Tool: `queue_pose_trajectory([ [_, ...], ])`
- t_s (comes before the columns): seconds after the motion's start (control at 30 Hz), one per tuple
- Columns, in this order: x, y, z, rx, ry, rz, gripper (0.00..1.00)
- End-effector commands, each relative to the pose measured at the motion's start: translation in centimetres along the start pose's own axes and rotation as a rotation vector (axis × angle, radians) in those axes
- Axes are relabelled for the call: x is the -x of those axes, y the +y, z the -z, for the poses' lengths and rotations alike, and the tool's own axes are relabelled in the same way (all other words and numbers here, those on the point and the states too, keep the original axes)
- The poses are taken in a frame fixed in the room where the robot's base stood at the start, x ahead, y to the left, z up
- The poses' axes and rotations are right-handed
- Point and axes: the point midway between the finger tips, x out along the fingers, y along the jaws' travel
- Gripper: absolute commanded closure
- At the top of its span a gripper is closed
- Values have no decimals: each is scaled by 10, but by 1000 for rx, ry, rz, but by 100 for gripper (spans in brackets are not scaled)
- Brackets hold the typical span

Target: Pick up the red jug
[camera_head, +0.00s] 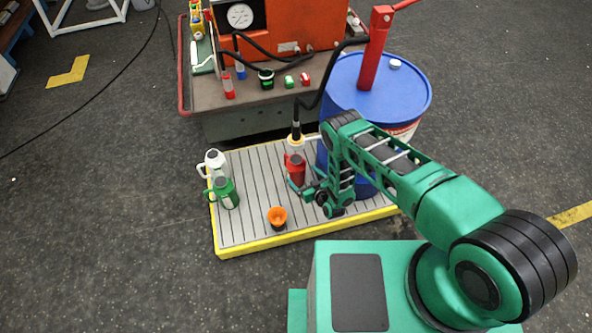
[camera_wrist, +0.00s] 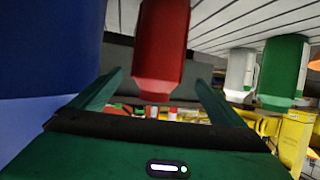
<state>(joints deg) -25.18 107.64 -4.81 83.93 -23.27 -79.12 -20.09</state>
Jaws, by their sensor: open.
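The red jug (camera_head: 296,170) stands upright on the slatted platform (camera_head: 250,165), just left of the blue drum, with its handle on the left side. My gripper (camera_head: 314,186) is at its right front, low above the platform. In the wrist view the red jug (camera_wrist: 161,50) appears upside down, ahead of and partly between the two open fingers of my gripper (camera_wrist: 157,88). I cannot tell whether the fingers touch it. Part of the jug's lower right side is hidden by my gripper in the head view.
A blue drum (camera_head: 372,85) with a red pump (camera_head: 376,48) stands close on the right. A white jug (camera_head: 214,164), a green jug (camera_head: 226,193) and an orange funnel (camera_head: 277,217) stand on the platform to the left. A hose nozzle (camera_head: 296,133) hangs just behind the red jug.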

Motion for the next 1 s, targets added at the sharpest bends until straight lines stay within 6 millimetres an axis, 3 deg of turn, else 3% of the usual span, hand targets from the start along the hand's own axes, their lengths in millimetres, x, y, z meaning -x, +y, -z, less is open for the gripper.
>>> queue_pose_trajectory([
  [0.1,-17,2,0,-1,1,-2,6],
  [0.37,-34,3,2,-1,2,-3,6],
  [0.7,-75,5,5,-1,2,-3,6],
  [1.0,-83,5,5,0,0,-3,6],
])
